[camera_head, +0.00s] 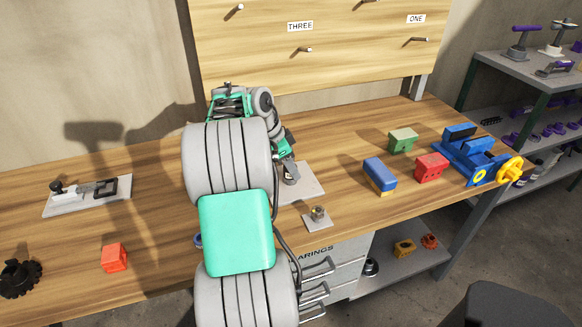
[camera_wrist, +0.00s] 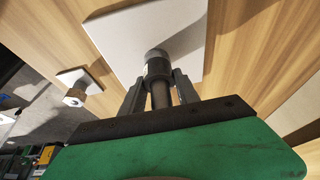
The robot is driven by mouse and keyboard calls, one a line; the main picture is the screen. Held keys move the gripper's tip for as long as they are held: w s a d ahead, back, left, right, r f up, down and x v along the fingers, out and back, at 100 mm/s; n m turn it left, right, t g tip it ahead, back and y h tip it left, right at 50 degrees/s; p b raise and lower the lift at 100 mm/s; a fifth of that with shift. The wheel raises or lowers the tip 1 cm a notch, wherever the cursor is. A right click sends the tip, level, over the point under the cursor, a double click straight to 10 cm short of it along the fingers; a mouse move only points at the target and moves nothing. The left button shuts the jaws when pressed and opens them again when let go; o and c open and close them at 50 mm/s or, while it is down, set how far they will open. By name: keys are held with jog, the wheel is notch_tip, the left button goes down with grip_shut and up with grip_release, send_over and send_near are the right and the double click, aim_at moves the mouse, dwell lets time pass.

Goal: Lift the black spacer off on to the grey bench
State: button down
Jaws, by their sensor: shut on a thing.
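My gripper (camera_wrist: 160,80) is shut on a dark grey cylindrical piece, which I take for the black spacer (camera_wrist: 158,69). The fingers lie on both sides of it, over a pale square plate (camera_wrist: 118,30). A lighter grey round part (camera_wrist: 155,53) shows just beyond the spacer, towards the plate; whether they touch or are apart I cannot tell. In the head view my gripper (camera_head: 289,172) is low over the same plate (camera_head: 308,187), and my arm hides much of it. The bench top (camera_head: 345,150) looks like wood, with grey drawers below.
A small plate with a metal stud (camera_head: 317,213) stands close in front. Blue (camera_head: 379,176), red (camera_head: 431,167) and green (camera_head: 402,140) blocks and a blue vise (camera_head: 468,150) are to the right. A red block (camera_head: 114,257) and a plate with a tool (camera_head: 88,193) are left.

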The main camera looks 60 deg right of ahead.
jog(key=shift+r, duration=0.1)
jog(key=shift+r+p, duration=5.1)
jog(key=shift+r, duration=0.9)
